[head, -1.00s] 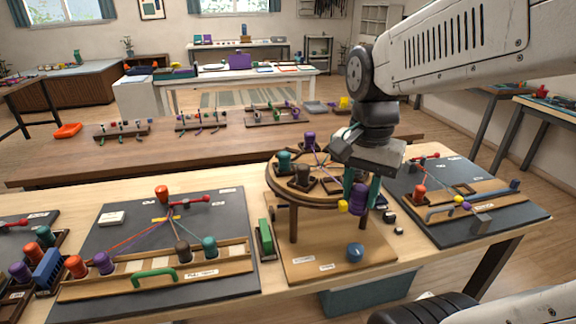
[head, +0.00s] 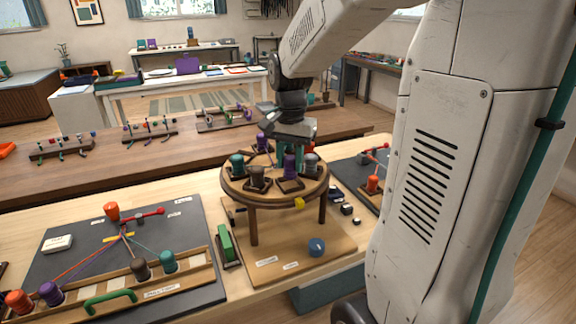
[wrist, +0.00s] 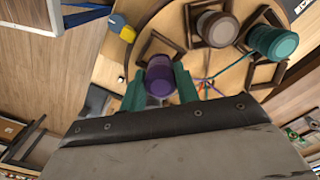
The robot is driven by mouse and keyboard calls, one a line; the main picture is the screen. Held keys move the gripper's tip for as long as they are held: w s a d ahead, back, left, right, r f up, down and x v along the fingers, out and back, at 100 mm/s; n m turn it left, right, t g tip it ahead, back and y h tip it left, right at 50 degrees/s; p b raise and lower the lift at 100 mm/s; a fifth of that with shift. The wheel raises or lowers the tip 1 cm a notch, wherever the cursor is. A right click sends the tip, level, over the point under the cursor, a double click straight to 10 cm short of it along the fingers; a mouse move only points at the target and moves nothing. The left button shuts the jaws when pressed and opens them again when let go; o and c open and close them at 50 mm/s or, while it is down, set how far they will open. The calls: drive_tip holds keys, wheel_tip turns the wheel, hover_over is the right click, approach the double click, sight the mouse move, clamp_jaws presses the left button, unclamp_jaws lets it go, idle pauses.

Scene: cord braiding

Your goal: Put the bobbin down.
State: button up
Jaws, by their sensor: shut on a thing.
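My gripper (head: 291,160) is shut on a purple bobbin (head: 290,168), held upright at the near right part of the round wooden braiding stand (head: 240,198). The bobbin is right over a dark square holder (head: 291,186) on the stand's top; I cannot tell whether it touches it. In the wrist view the purple bobbin (wrist: 160,78) sits between the teal fingers, overlapping a square frame (wrist: 157,46).
A yellow weight (head: 299,204) hangs at the stand's near rim. A blue round piece (head: 317,246) lies on the base board. A green block (head: 225,243) stands left of it. A dark board (head: 180,220) with bobbins and cords lies at left. Small dark cubes (head: 346,209) lie at right.

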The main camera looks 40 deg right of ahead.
sight(290, 158)
drive_tip(key=shift+f, duration=0.95)
drive_tip(key=shift+f, duration=0.4)
drive_tip(key=o, duration=1)
wheel_tip(290, 158, up, 12)
drive_tip(key=shift+r, duration=0.25)
drive_tip(key=s+a+f+n, duration=0.2)
drive_tip(key=s+a+n, duration=0.2)
drive_tip(key=s, duration=0.2)
drive_tip(key=s+a+f+n+t, duration=0.1)
drive_tip(key=s+a+f+n, duration=0.1)
drive_tip(key=s+a+n, duration=0.2)
drive_tip(key=s+a+f+n, duration=0.2)
drive_tip(key=s+a+n, duration=0.2)
drive_tip(key=s, duration=0.5)
drive_tip(key=shift+s+a, duration=0.15)
drive_tip(key=shift+a, duration=0.5)
drive_tip(key=shift+s+a, duration=0.15)
drive_tip(key=shift+a, duration=0.45)
